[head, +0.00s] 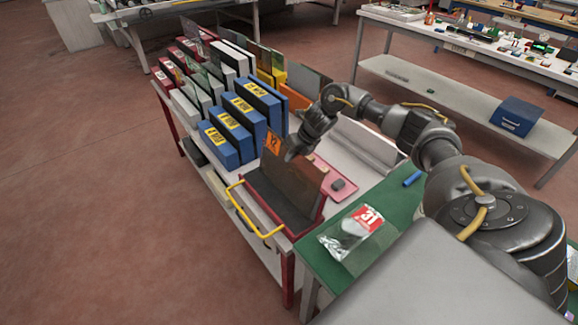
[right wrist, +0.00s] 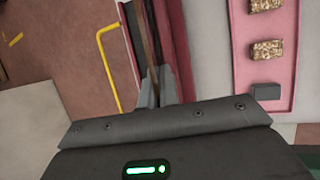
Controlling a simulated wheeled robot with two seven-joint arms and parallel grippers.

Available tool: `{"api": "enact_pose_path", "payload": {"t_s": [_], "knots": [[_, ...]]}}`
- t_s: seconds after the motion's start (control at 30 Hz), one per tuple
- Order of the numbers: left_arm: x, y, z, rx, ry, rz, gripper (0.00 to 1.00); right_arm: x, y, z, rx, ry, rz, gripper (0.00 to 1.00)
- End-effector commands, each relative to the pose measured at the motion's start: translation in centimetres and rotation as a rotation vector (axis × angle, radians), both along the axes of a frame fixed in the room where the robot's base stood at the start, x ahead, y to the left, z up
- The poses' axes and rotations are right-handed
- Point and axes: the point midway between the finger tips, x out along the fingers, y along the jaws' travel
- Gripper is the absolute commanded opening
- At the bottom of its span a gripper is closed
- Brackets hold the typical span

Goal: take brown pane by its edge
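The brown pane (head: 290,184) is a dark translucent sheet with an orange label at its upper left corner. It stands tilted in a dark red holder (head: 318,215) at the near end of the cart. My right gripper (head: 291,155) is at the pane's upper right edge. In the right wrist view the pane (right wrist: 149,40) shows edge-on as a thin brown strip running between the two fingertips of my right gripper (right wrist: 157,80). The fingers are close together on it. The pane's lower edge is hard to make out. My left gripper is not in view.
Blue binders (head: 233,115) and other panes stand in rows on the cart behind. A yellow handle (head: 247,215) juts from the cart's near side. A pink tray (head: 337,183) with small blocks lies right of the pane. A green bench (head: 322,262) carries a clear bag (head: 352,232).

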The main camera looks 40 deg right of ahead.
Motion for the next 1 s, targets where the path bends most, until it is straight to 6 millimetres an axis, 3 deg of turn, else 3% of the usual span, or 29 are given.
{"api": "enact_pose_path", "payload": {"t_s": [0.27, 0.4, 0.67, 1.0], "knots": [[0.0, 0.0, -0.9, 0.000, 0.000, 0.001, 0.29, 0.2, -0.1, 1.4, -0.001, -0.007, 0.000, 0.00], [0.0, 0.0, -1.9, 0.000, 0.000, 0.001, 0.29, 0.5, 0.2, 3.6, 0.001, -0.011, 0.001, 0.00], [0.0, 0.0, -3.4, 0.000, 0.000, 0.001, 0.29, 4.2, 3.3, 9.1, 0.004, -0.011, 0.001, 0.00], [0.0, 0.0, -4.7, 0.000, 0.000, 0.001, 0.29, 9.5, 7.7, 12.3, 0.001, -0.005, -0.001, 0.00]]}}
